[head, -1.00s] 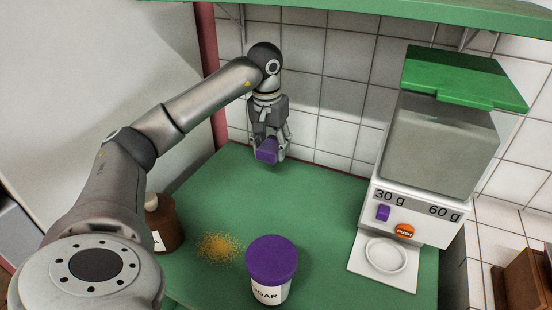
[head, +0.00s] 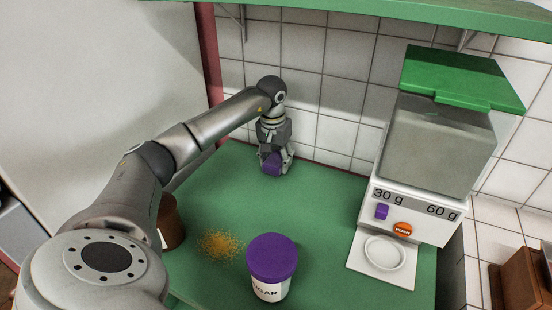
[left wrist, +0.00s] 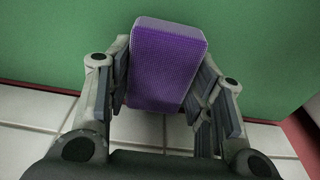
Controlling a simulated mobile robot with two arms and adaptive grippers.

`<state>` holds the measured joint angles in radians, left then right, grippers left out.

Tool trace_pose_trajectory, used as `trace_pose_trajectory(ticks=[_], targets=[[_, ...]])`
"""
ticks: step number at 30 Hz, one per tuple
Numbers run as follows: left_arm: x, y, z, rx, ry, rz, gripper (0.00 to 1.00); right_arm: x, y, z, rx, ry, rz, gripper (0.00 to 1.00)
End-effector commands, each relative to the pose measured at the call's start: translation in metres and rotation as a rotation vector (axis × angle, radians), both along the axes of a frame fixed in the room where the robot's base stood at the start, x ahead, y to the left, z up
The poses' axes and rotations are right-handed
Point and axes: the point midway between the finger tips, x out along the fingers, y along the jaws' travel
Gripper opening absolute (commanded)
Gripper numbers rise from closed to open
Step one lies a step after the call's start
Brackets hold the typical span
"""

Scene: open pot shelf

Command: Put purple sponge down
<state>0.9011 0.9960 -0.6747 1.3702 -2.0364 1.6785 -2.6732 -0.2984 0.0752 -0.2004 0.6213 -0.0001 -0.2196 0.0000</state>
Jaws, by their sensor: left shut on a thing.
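The purple sponge (head: 271,163) is a small block between the fingers of my left gripper (head: 274,168), at the back of the green counter near the tiled wall. In the left wrist view the sponge (left wrist: 166,62) sits between both fingers of the gripper (left wrist: 165,85), with the green surface beyond it. The gripper is shut on it and points down. The sponge is at or just above the counter; I cannot tell whether it touches. My right gripper is not in view.
A sugar jar with a purple lid (head: 271,258) stands at the front of the green counter (head: 330,210). Yellow crumbs (head: 220,245) lie left of it, near a brown bottle (head: 171,222) partly behind my arm. A dispenser (head: 432,150) stands at right. The counter's middle is clear.

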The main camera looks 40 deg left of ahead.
Motion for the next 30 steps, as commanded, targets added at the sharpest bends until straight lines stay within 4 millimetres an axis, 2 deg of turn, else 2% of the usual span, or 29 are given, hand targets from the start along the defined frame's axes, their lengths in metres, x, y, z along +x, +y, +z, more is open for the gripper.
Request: trace_pose_trajectory(ticks=[2, 3, 8, 16, 20, 23, 30], targets=[[0.0, 0.0, -0.003, 0.0, 0.0, 0.0, 0.29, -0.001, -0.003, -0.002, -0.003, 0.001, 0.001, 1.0], [0.0, 0.0, -0.003, 0.0, 0.0, 0.0, 0.51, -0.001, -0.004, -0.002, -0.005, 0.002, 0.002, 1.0], [0.0, 0.0, -0.002, 0.0, 0.0, 0.001, 0.7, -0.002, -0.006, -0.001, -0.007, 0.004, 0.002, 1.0], [0.0, 0.0, -0.002, 0.0, 0.0, 0.001, 0.7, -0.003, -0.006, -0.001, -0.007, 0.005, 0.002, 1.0], [0.0, 0.0, 0.004, 0.001, -0.002, 0.0, 0.7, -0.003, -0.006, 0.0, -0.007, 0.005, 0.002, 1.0], [-0.001, 0.0, 0.018, 0.0, -0.005, 0.001, 0.7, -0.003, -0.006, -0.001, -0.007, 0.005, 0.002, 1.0], [-0.007, -0.002, 0.07, 0.001, -0.006, 0.001, 0.7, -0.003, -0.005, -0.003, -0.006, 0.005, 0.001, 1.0]])
